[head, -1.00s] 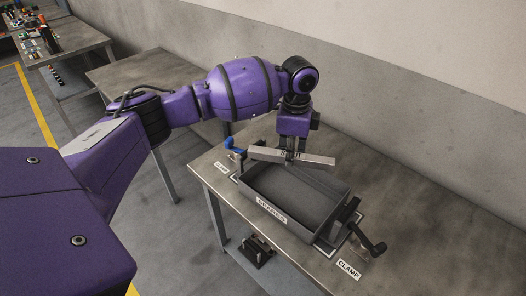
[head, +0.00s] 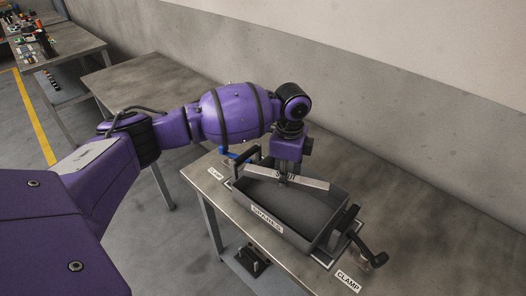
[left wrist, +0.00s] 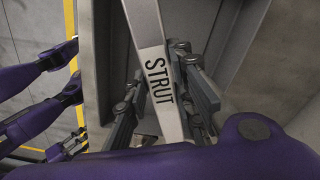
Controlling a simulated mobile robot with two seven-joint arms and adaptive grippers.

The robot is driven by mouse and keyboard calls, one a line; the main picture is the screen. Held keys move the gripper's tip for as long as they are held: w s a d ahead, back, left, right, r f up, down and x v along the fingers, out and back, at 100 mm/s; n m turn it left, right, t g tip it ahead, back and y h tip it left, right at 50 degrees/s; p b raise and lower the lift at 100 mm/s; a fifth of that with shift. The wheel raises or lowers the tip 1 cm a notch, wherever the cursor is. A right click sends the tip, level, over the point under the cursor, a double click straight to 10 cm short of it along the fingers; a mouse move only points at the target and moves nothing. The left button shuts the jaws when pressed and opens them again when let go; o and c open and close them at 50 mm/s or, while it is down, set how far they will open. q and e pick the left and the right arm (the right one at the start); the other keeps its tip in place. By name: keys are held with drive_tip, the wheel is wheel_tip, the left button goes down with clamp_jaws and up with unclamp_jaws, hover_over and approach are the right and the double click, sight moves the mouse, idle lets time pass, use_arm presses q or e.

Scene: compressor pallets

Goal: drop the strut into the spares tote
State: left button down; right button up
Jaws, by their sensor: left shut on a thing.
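The strut (head: 309,182) is a light grey bar with its name in black. My left gripper (head: 285,179) is shut on it near its middle and points down. The strut lies roughly level across the opening of the grey spares tote (head: 299,236), above its floor; whether it touches the rim I cannot tell. In the left wrist view the strut (left wrist: 147,32) runs between the fingers of the left gripper (left wrist: 165,85), its lettering facing the camera. The tote, labelled SPARES, stands on the metal table.
The table (head: 405,240) carries clamps at both ends of the tote: a blue-handled one (head: 237,154) at left and a black-handled one (head: 373,258) at right. A black part (head: 252,261) sits on the lower shelf. A bare table (head: 150,82) stands behind.

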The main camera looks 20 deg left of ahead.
use_arm(q)
drive_tip(key=shift+w+r, duration=0.1)
drive_tip(key=shift+r, duration=0.1)
drive_tip(key=c, duration=1.4)
unclamp_jaws()
drive_tip(key=shift+c, duration=0.2)
drive_tip(key=shift+o, duration=0.2)
wheel_tip(320, 180, up, 12)
use_arm(e)
drive_tip(key=shift+s+d, duration=0.1)
drive_tip(key=shift+s, duration=0.15)
